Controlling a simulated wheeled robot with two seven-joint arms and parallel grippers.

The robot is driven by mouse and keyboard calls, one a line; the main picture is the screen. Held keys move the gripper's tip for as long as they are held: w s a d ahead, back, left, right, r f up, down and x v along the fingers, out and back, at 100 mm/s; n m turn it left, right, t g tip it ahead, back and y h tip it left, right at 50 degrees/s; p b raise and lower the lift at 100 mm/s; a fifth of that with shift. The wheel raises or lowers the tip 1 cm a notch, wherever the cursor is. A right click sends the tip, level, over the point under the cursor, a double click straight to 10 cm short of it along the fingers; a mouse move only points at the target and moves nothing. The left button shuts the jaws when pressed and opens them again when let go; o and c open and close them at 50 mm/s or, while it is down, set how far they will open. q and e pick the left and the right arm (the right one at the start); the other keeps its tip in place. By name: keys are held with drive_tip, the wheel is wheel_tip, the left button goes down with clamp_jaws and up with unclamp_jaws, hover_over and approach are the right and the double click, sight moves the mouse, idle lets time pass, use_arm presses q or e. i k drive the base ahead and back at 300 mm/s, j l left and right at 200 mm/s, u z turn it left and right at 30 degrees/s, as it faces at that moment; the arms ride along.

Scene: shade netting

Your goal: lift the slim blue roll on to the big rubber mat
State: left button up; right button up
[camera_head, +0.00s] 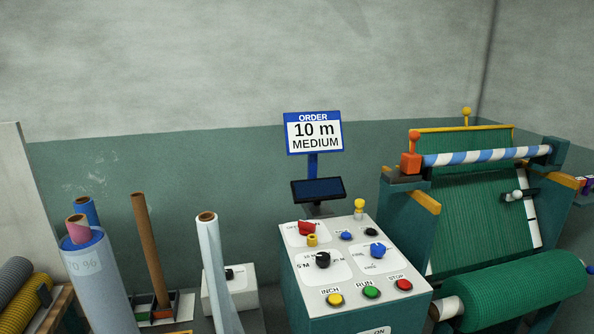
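A slim blue roll (87,210) stands upright at the left, its top end showing a brown core. Its lower part is hidden in a pale cylindrical bin (97,277) with printed lettering, behind a pink roll (77,229). I cannot make out a big rubber mat in this view. Neither of my grippers is in view.
A brown tube (149,245) and a white roll (215,270) stand upright right of the bin. Grey (13,273) and yellow (28,298) rolls lie lower left. A control console (357,267) stands mid-right, beside a machine with a green netting roll (515,293).

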sight(87, 252)
drive_tip(key=u, duration=1.3)
